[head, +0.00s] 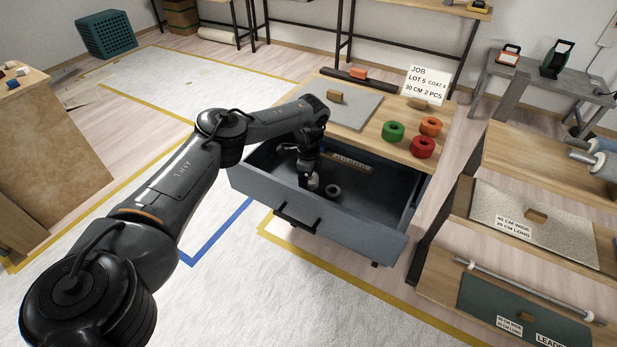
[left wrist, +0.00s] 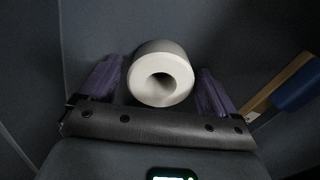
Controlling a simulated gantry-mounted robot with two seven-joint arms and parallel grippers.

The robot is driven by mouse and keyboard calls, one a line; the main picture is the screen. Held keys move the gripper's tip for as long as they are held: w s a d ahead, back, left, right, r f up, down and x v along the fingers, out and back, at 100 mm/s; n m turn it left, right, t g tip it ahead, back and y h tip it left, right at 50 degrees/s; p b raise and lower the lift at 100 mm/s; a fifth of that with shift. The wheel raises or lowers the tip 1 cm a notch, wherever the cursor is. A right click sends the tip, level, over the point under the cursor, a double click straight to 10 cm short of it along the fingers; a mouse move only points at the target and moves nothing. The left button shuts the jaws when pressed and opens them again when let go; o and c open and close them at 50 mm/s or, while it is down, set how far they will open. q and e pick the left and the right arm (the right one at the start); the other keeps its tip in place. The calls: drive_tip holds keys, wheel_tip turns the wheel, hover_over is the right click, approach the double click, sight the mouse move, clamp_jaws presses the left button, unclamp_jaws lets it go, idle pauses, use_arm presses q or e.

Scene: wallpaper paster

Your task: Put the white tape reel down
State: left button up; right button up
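The white tape reel (left wrist: 161,78) sits between the two purple fingers of my left gripper (left wrist: 160,85) in the left wrist view, its round end and dark hole facing the camera. Whether the reel touches the floor cannot be told. My right gripper is not in view.
A wood-edged tool with a blue part (left wrist: 293,90) lies at right in the wrist view. Green (head: 393,131), orange (head: 430,126) and red (head: 422,147) reels stand on the top above.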

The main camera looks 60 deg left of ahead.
use_arm(q)
drive_tip(key=shift+o, duration=0.5)
drive_tip(key=shift+r, duration=0.1)
drive_tip(key=shift+r, duration=0.15)
wheel_tip(320, 180, up, 12)
drive_tip(key=p, duration=0.5)
